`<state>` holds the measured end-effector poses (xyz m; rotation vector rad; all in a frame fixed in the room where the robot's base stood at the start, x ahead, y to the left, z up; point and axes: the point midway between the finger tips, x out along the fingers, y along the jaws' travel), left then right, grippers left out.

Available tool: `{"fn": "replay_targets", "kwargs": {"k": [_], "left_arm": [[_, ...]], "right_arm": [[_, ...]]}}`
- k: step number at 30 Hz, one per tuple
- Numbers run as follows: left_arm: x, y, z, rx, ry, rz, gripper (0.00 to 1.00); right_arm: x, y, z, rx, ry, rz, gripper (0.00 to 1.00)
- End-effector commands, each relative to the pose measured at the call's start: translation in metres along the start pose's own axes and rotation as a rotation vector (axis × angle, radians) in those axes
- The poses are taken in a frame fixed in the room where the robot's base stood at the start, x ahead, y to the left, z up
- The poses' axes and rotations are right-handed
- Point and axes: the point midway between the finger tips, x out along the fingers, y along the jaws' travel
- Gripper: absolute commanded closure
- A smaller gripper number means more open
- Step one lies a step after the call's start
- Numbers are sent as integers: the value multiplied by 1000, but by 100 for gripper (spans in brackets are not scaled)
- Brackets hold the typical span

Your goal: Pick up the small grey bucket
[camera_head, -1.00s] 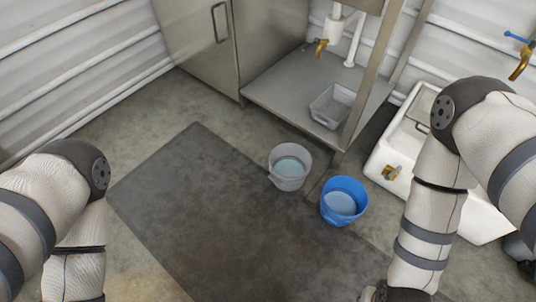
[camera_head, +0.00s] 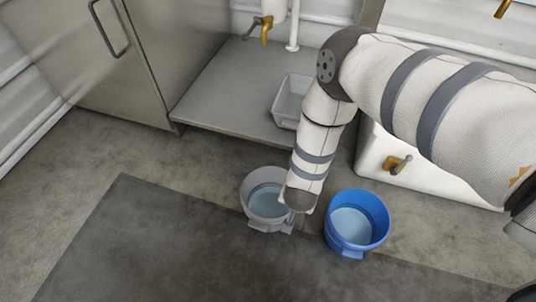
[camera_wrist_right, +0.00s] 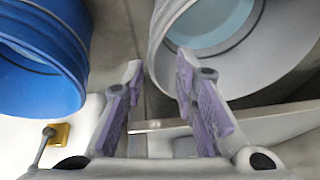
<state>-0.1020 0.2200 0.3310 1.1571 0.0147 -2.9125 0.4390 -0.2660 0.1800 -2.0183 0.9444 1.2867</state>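The small grey bucket (camera_head: 252,196) stands upright at the edge of the dark mat with pale blue water in it. My right forearm reaches down over its right side and covers part of its rim. My right gripper is mostly hidden by the wrist in the head view. In the right wrist view my right gripper (camera_wrist_right: 160,70) is open, its purple-padded fingers apart. The near wall of the grey bucket (camera_wrist_right: 158,45) shows in line with the gap between the fingers, and the right finger overlaps the bucket's opening. I cannot tell whether they touch. My left gripper is out of view.
A blue bucket (camera_head: 369,198) with water stands close to the right; it also shows in the wrist view (camera_wrist_right: 40,65). A grey tray (camera_head: 291,98) sits on the low metal shelf (camera_head: 232,90). A white tank (camera_head: 375,160) with a brass tap stands behind.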

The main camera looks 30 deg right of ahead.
Motion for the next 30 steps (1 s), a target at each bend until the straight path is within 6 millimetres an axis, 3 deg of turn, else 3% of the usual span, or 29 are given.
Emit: {"fn": "replay_targets", "kwargs": {"k": [8,14,18,30], "left_arm": [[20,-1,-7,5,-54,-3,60],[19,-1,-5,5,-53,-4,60],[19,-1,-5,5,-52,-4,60],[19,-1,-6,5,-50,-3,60]], "right_arm": [[50,6,8,0,-2,4,74],[48,5,5,-1,0,0,74],[47,5,5,-1,0,0,100],[47,4,4,-1,1,-1,100]]}}
